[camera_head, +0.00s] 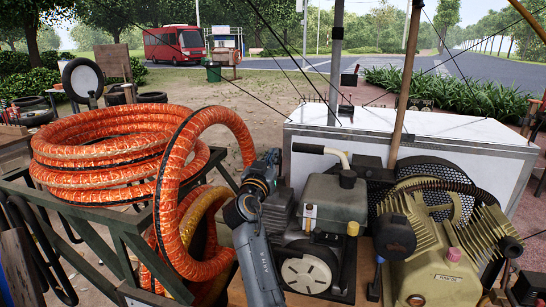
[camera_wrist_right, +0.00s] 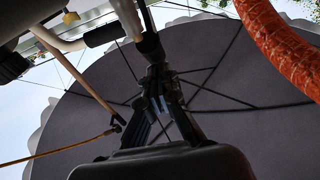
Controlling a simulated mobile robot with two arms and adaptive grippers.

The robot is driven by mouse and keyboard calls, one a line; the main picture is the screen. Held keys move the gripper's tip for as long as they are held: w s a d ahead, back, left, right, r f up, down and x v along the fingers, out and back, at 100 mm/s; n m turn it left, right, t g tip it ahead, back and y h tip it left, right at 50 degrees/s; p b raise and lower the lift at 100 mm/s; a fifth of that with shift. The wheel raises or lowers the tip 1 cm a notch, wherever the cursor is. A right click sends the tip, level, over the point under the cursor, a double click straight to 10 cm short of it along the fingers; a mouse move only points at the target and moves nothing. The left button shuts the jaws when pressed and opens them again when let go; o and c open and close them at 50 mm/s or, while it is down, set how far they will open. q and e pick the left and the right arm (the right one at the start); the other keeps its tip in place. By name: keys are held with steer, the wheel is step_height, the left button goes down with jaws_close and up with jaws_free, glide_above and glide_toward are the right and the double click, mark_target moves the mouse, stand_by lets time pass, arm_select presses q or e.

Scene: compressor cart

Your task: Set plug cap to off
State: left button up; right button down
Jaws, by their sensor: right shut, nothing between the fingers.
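The engine (camera_head: 318,225) stands on the cart, with a grey tank on top and a white round recoil cover low at the front. I cannot tell for sure which part is the plug cap. A yellow cap (camera_head: 352,228) is on the engine's right side, and a black cap (camera_head: 347,178) is on its top. My right gripper (camera_head: 273,157) is at the engine's left, beside the orange hose, partly hidden by its own wrist. In the right wrist view its fingers (camera_wrist_right: 156,77) are together, pointing up, with nothing held. My left gripper is not in view.
Coiled orange hose (camera_head: 120,140) fills the left, close to my right arm. The compressor (camera_head: 440,275), with finned cylinders and a pink cap (camera_head: 453,254), stands to the right. A white chest (camera_head: 480,145) and umbrella poles are behind. The dark umbrella (camera_wrist_right: 245,80) spreads overhead.

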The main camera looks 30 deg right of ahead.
steer(key=w+d+r+g+y+p, duration=0.1)
steer(key=p, duration=0.3)
steer(key=w+d+r+g+y+p, duration=0.1)
steer(key=d+y+p, duration=0.1)
steer(key=p, duration=0.2)
steer(key=w+d+r+g+y+p, duration=0.1)
steer(key=w+d+g+p, duration=0.1)
steer(key=p, duration=0.3)
steer(key=shift+r+y, duration=0.3)
steer(key=shift+w+d+f+g+y+p, duration=0.2)
steer(key=shift+w+d+g+y+p, duration=0.2)
steer(key=shift+w+d+g+y, duration=0.15)
steer(key=shift+w+d+f, duration=0.15)
steer(key=shift+d+f, duration=0.1)
steer(key=shift+w+d+f, duration=0.1)
steer(key=shift+w+d, duration=0.3)
steer(key=shift+r, duration=0.2)
